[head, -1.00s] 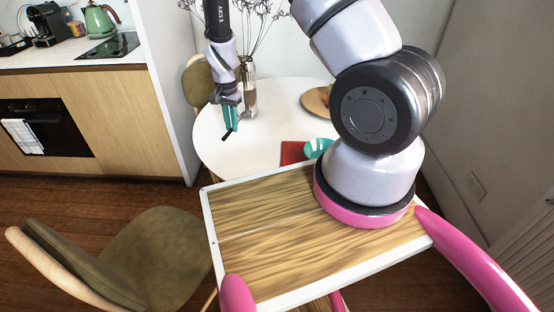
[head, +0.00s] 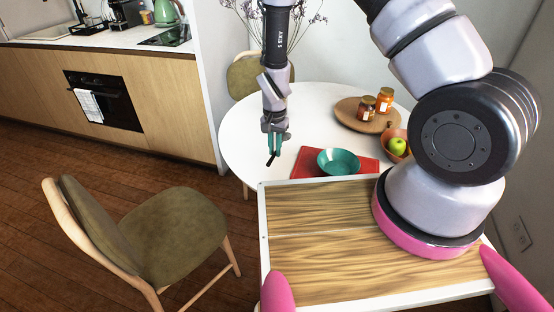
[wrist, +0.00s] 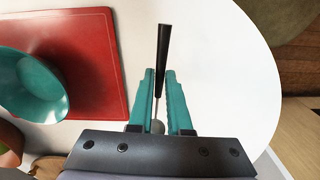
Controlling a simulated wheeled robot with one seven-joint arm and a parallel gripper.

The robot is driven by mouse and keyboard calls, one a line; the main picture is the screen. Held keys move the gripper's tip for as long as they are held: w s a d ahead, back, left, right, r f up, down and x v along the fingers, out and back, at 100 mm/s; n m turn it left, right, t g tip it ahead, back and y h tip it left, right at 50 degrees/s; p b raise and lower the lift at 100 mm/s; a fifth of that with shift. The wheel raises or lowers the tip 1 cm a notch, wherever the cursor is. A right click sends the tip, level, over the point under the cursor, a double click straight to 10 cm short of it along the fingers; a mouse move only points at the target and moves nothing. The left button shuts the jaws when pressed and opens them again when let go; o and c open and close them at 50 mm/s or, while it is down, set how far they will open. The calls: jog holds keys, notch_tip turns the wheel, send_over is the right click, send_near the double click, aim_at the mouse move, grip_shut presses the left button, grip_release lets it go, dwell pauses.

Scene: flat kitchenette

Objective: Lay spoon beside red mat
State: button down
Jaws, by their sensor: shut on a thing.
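My gripper (head: 275,147) is shut on the spoon; the fingers also show in the wrist view (wrist: 160,78). The spoon's black handle (wrist: 162,55) sticks out past the fingertips, and its thin metal part runs back between the fingers. In the head view the handle (head: 270,161) is a short dark tip below the gripper. The red mat (head: 308,163) lies on the white table; it also shows in the wrist view (wrist: 98,50), left of the spoon with a white gap between. The spoon's height above the table is hard to tell.
A teal bowl (head: 338,161) sits on the mat. A bowl with a green apple (head: 397,147) and a wooden board (head: 350,118) with jars stand to the right. Bare white table (wrist: 225,60) lies right of the spoon in the wrist view. A green chair (head: 165,235) stands at left.

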aim_at(275, 166)
jog(key=shift+f, duration=2.2)
jog(key=c, duration=0.9)
grip_release()
jog(key=shift+f, duration=0.15)
jog(key=shift+o, duration=0.2)
